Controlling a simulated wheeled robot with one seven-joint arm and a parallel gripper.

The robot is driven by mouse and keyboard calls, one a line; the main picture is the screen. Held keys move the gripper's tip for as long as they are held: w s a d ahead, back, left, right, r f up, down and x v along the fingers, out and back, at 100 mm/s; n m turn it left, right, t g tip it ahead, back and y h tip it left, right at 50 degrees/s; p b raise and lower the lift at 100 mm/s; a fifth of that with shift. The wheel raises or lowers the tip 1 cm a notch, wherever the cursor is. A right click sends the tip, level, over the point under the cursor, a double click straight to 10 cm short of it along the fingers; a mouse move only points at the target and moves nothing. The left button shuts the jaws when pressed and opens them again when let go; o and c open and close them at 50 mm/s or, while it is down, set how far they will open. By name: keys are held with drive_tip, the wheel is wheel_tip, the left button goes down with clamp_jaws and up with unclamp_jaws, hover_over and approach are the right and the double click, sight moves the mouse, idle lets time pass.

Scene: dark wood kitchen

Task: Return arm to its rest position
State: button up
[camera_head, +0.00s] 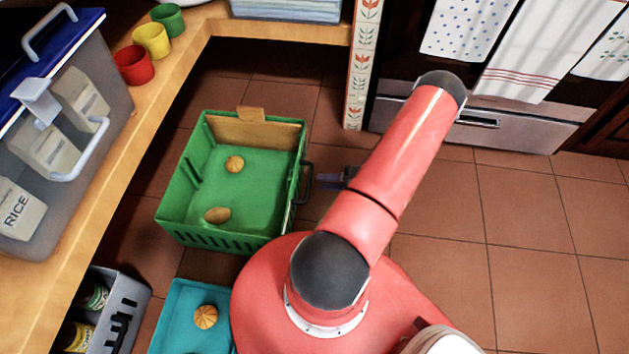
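My red arm rises from my base, and its dark elbow is toward the upper right. My gripper (333,179) shows only as a small dark part left of the arm, just right of the green crate (185,215). The rest of it is hidden behind my arm. I cannot tell whether its fingers are open or shut, or whether it touches the crate's dark side handle (302,184).
The green crate on the tiled floor holds an orange round item (234,164) and a brown oval item (217,215). A blue tray (176,318) with another orange item (205,317) is beside my base. A wooden shelf (165,85) borders the left. Floor at right is clear.

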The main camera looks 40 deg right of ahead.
drive_tip(key=shift+v, duration=1)
